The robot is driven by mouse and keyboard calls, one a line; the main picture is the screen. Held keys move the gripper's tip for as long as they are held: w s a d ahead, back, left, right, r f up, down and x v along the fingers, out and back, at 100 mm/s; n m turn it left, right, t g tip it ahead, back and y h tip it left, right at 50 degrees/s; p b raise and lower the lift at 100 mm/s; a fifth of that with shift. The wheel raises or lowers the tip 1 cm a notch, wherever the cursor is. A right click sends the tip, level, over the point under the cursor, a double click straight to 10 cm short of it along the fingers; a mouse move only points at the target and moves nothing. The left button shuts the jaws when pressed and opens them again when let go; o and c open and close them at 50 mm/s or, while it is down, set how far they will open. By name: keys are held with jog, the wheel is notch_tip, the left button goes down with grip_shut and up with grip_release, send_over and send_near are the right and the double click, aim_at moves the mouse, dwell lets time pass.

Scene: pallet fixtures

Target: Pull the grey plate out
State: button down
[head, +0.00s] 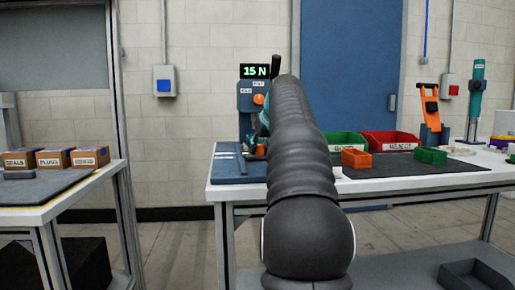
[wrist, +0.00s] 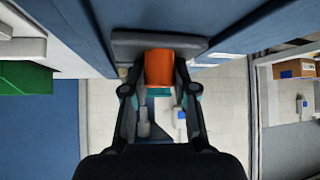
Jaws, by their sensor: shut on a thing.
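The grey plate (wrist: 205,43) shows as a rounded grey bar at the top of the wrist view, against a blue surface. An orange grip (wrist: 158,68) stands out in front of it and appears joined to it. My gripper (wrist: 159,75) has its two dark fingers closed on either side of the orange grip, tips close to the plate. In the head view my arm hides most of the gripper; part of it shows at the blue fixture (head: 246,104). The plate cannot be made out clearly there.
The fixture carries a display (head: 255,71) reading 15 N and an orange knob (head: 259,99). Green (head: 343,139) and red (head: 390,141) bins stand to the right on the white table (head: 225,192). Another table (head: 60,213) with labelled boxes is at left, with open floor between.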

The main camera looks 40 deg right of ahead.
jog(key=s+a+b, duration=0.1)
jog(key=s+a, duration=0.1)
jog(key=s, duration=0.2)
jog(key=s+a+b, duration=0.2)
jog(key=s+a, duration=0.1)
jog(key=s, duration=0.1)
jog(key=s+a+b, duration=0.2)
jog(key=s+a, duration=0.1)
jog(key=s, duration=0.2)
jog(key=c, duration=0.9)
grip_release()
jog(key=shift+s+a, duration=0.1)
jog(key=shift+a, duration=0.05)
jog(key=v, duration=1.2)
